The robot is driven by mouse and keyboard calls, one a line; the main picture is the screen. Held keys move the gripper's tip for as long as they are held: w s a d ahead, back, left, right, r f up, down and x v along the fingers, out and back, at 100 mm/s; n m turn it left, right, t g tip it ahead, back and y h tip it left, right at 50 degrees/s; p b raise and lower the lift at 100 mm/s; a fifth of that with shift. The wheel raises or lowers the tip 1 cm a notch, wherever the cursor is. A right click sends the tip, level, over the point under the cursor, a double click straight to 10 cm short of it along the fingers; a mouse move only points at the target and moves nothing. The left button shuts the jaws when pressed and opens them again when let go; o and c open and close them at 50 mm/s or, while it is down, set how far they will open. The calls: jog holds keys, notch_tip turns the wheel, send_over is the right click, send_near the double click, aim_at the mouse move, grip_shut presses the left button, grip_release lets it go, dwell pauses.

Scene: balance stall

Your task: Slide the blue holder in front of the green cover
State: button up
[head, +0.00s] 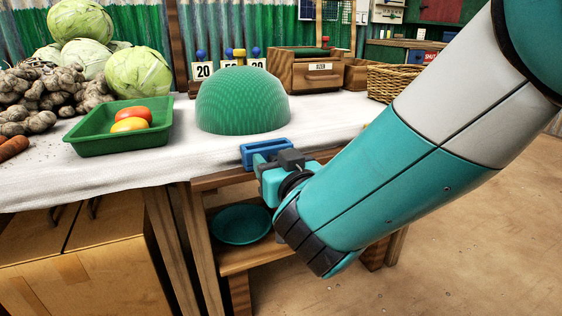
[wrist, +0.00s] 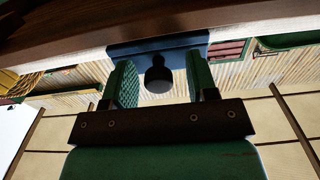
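The green cover (head: 241,102) is a ribbed dome on the white-clothed counter in the head view. The blue holder (head: 266,151) is a low bar at the counter's front edge, in front of the dome and slightly to its right. In the wrist view the holder (wrist: 188,43) spans beyond my fingertips, with a dark round knob (wrist: 158,76) on its near side. My gripper (head: 277,166) is at the holder's near side. In the wrist view its fingers (wrist: 160,84) stand either side of the knob, with visible gaps. The holder's underside is hidden.
A green tray (head: 85,148) with tomatoes is left of the dome. Cabbages (head: 137,73) and ginger-like roots (head: 45,92) stand farther left. A wooden box (head: 303,70) and wicker basket (head: 392,80) are behind, right. A teal bowl (head: 241,224) sits on the shelf below.

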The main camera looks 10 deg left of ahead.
jog(key=b+v, duration=1.3)
jog(key=v, duration=0.4)
jog(key=shift+d, duration=0.15)
jog(key=shift+s+r, duration=0.1)
